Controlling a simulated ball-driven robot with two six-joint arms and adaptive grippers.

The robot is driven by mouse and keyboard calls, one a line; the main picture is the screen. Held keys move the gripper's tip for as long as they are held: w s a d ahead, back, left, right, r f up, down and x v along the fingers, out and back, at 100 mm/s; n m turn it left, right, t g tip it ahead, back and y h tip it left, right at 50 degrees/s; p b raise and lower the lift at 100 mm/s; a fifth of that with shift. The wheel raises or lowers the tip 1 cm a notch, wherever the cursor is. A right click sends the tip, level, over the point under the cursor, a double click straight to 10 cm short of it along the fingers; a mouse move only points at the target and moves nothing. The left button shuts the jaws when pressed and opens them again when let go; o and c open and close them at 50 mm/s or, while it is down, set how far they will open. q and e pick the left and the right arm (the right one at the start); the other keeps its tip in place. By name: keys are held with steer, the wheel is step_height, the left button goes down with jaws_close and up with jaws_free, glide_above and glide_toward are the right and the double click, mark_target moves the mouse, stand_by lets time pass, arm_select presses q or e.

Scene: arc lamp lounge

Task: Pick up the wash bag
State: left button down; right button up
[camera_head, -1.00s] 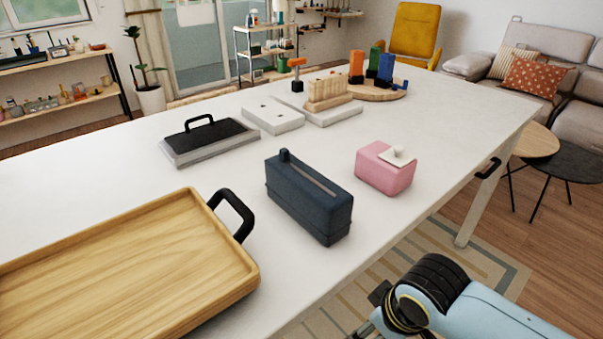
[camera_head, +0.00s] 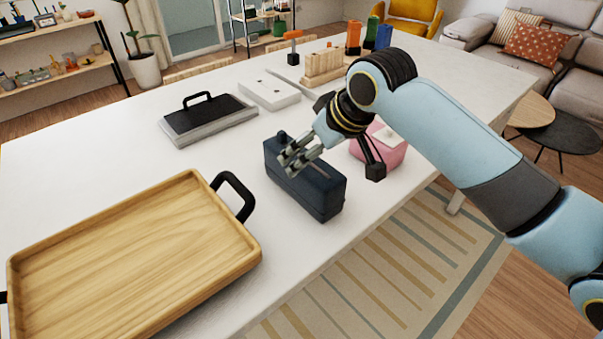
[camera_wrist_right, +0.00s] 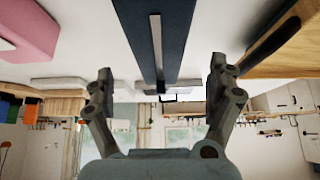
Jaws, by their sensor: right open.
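The wash bag (camera_head: 312,192) is a dark navy box-shaped bag with a light zip strip along its top. It stands upright on the white table (camera_head: 110,150), right of the wooden tray. My right gripper (camera_head: 290,163) is open and hovers over the top of the bag in the head view, hiding part of it. In the right wrist view the bag (camera_wrist_right: 180,40) lies ahead of and between the two spread fingers (camera_wrist_right: 165,82), with nothing gripped. I cannot tell the exact gap to the bag. My left gripper is not in view.
A wooden tray (camera_head: 130,258) with black handles lies left of the bag. A pink box (camera_head: 392,156) stands close on the right, partly behind my right arm. A grey-black tray (camera_head: 208,122) and wooden pieces (camera_head: 323,68) lie farther back. The table's front edge is near the bag.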

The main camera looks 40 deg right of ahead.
steer(key=p+x, duration=0.1)
steer(key=x, duration=0.4)
steer(key=shift+w+f, duration=0.15)
steer(key=shift+w, duration=0.25)
steer(key=shift+c, duration=0.4)
steer(key=c, duration=1.5)
step_height(320, 180, up, 4)
steer(key=shift+r+b, duration=0.1)
steer(key=shift+b, duration=0.35)
steer(key=shift+w+d+r+b, duration=0.1)
steer(key=shift+d+r+b, duration=0.3)
steer(key=shift+d+r, duration=1.2)
steer(key=shift+w+d+r+b, duration=0.1)
steer(key=shift+d+r+b, duration=0.4)
steer(key=shift+d, duration=1.85)
steer(key=shift+w+d+r+b, duration=0.1)
steer(key=shift+d+r+b, duration=0.15)
steer(key=shift+d+r, duration=1.4)
